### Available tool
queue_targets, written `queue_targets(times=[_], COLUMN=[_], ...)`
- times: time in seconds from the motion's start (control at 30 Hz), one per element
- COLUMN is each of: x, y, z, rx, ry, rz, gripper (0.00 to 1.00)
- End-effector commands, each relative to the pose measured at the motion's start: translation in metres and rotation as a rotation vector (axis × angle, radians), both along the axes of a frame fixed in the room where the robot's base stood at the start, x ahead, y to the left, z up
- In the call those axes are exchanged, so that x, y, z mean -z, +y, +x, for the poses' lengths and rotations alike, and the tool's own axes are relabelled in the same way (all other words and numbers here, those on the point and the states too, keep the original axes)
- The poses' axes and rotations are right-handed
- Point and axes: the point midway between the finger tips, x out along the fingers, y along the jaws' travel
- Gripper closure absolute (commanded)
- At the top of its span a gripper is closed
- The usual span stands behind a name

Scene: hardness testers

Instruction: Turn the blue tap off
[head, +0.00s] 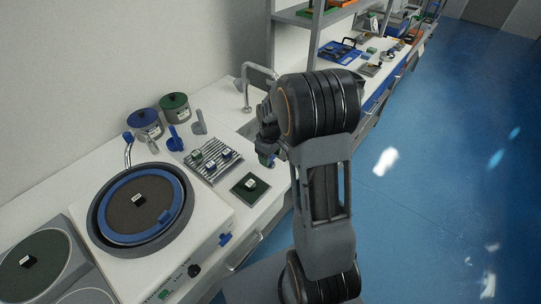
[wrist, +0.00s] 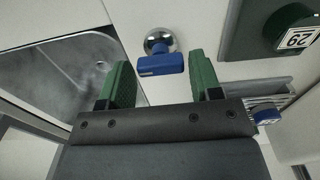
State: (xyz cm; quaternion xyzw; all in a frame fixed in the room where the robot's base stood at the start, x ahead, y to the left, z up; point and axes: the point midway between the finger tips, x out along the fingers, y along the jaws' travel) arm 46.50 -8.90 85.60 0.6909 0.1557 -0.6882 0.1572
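The blue tap (wrist: 160,64) has a flat blue handle on a round chrome knob, set on a pale surface in the wrist view. My gripper (wrist: 160,60) is open, with one green finger on each side of the handle. There are gaps between the handle and both fingers, wider on the left. Nothing is held. In the head view my gripper (head: 268,156) is at the counter's front edge, below the sink faucet, and my arm hides most of that area. A small blue patch shows beside it, too small to make out clearly.
A metal sink basin (wrist: 60,75) lies left of the tap in the wrist view. A dark green plate with a numbered piece (wrist: 292,35) is at the right. In the head view, a curved faucet (head: 262,68), a slotted rack (head: 213,160) and a grinding wheel (head: 140,203) stand on the counter.

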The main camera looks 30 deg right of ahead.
Motion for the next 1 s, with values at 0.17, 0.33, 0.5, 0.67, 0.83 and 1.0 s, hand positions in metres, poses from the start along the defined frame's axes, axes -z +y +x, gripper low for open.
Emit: queue_targets(times=[0.17,0.33,0.5,0.67,0.83,1.0], x=[0.001,0.001,-0.007,-0.034,-0.071,-0.102], y=[0.000,0.000,0.000,0.000,0.000,0.000], z=[-0.001,-0.001,0.000,0.000,0.000,0.000], rx=[0.002,0.003,0.003,0.003,0.002,0.002], ry=[0.003,0.004,0.001,-0.002,-0.002,-0.001], rz=[0.001,0.001,0.000,0.000,0.000,0.000], gripper=[0.27,0.27,0.27,0.27,0.27,0.27])
